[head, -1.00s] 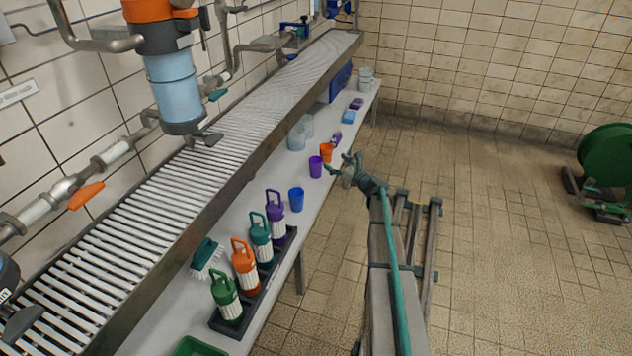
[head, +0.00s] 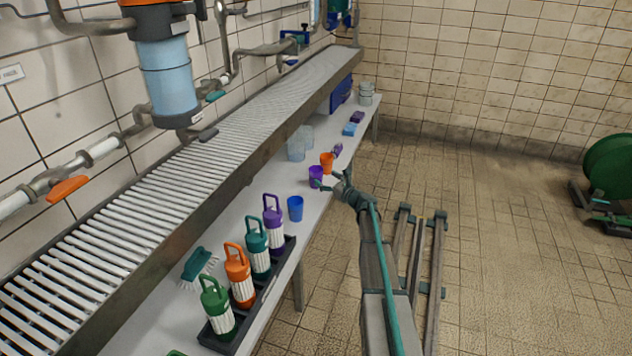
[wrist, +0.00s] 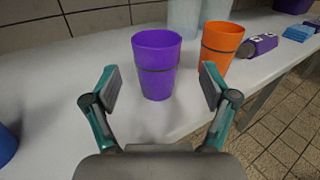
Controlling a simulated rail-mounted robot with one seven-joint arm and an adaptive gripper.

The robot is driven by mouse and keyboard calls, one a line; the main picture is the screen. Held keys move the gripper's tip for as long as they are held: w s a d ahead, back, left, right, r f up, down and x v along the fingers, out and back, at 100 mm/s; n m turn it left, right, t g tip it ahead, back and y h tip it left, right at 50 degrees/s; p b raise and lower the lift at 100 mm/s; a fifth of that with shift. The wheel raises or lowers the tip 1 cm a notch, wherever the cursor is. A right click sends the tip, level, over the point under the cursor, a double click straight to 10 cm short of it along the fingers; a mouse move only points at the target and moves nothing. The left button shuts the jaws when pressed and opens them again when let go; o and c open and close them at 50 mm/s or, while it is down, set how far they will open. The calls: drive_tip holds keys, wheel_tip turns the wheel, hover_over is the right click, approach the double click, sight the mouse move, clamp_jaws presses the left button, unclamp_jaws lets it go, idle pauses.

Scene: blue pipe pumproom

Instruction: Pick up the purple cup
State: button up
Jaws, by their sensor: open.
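The purple cup (head: 315,176) stands upright on the white shelf below the slatted drain board, between a blue cup and an orange cup. In the wrist view the purple cup (wrist: 156,64) is just ahead of my gripper (wrist: 158,84), roughly centred between the two teal fingers. My gripper is open and empty, with its fingertips to either side of the near face of the cup. In the head view my gripper (head: 327,181) is at the shelf's front edge, close to the cup's right side. I cannot tell whether a finger touches it.
The orange cup (wrist: 220,48) stands close to the right finger, with clear containers (wrist: 185,18) behind. A blue cup (head: 295,208) stands nearer on the shelf. Several bottles in a black tray (head: 245,300) stand in front. The drain board (head: 230,150) runs above the shelf's back.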

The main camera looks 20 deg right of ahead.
sight(321, 175)
drive_tip(key=b+x, duration=0.1)
drive_tip(key=x, duration=0.4)
drive_tip(key=shift+a+r+b, duration=0.15)
drive_tip(key=shift+b, duration=0.25)
drive_tip(key=c, duration=1.1)
